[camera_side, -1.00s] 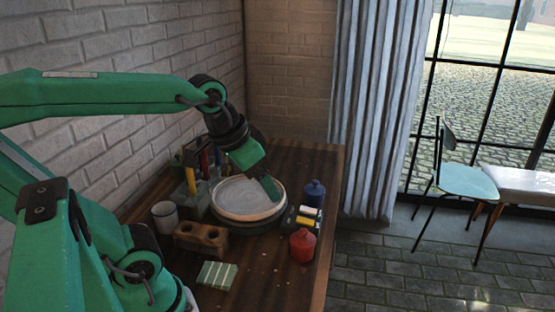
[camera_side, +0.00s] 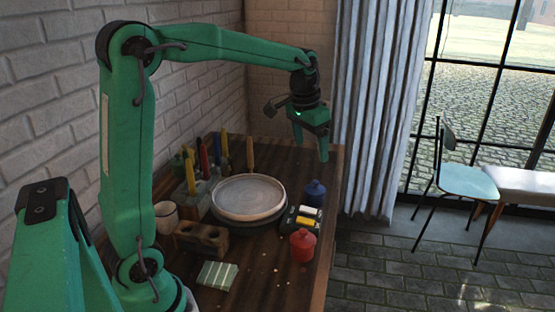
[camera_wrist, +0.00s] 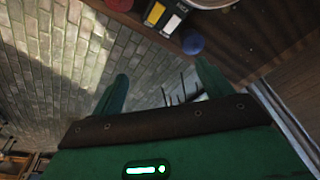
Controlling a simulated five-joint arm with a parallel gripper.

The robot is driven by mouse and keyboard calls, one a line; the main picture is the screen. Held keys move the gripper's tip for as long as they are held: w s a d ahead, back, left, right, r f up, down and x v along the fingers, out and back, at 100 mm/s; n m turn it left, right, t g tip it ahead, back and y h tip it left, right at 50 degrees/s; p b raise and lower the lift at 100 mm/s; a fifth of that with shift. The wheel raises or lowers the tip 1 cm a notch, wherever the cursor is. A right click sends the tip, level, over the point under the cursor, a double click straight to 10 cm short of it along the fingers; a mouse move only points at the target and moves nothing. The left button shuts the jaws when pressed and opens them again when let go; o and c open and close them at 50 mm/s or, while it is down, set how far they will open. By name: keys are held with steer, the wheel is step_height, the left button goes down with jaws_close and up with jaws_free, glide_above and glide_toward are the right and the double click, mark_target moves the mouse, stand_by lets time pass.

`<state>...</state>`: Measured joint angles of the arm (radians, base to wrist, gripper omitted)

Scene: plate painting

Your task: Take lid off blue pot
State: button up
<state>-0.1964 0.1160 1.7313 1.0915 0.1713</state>
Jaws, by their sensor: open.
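The blue pot (camera_side: 314,195) stands upright at the right side of the table with its knobbed lid on. It also shows from above in the wrist view (camera_wrist: 193,42), beyond my fingertips and close to the right finger. My gripper (camera_side: 312,150) is above the blue pot in the side view, pointing down, with a clear gap between them. In the wrist view my gripper (camera_wrist: 162,72) has its two fingers spread apart with nothing between them.
A black tray of paint blocks (camera_side: 301,222) sits beside the blue pot, with a red pot (camera_side: 302,246) in front. A pale plate (camera_side: 249,196) rests on a round stand to the left. A brown holder (camera_side: 201,239) and brushes (camera_side: 190,172) stand further left. The table's right edge is close.

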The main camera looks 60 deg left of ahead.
steer(key=w+a+f+g, duration=0.1)
steer(key=w+a+f, duration=0.4)
steer(key=w+f, duration=0.15)
steer(key=g, duration=0.1)
glide_above(316, 181)
step_height(316, 181, down, 6)
steer(key=shift+w+a+f, duration=0.1)
steer(key=shift+a, duration=0.05)
steer(key=shift+f, duration=3.85)
steer(key=c, duration=0.9)
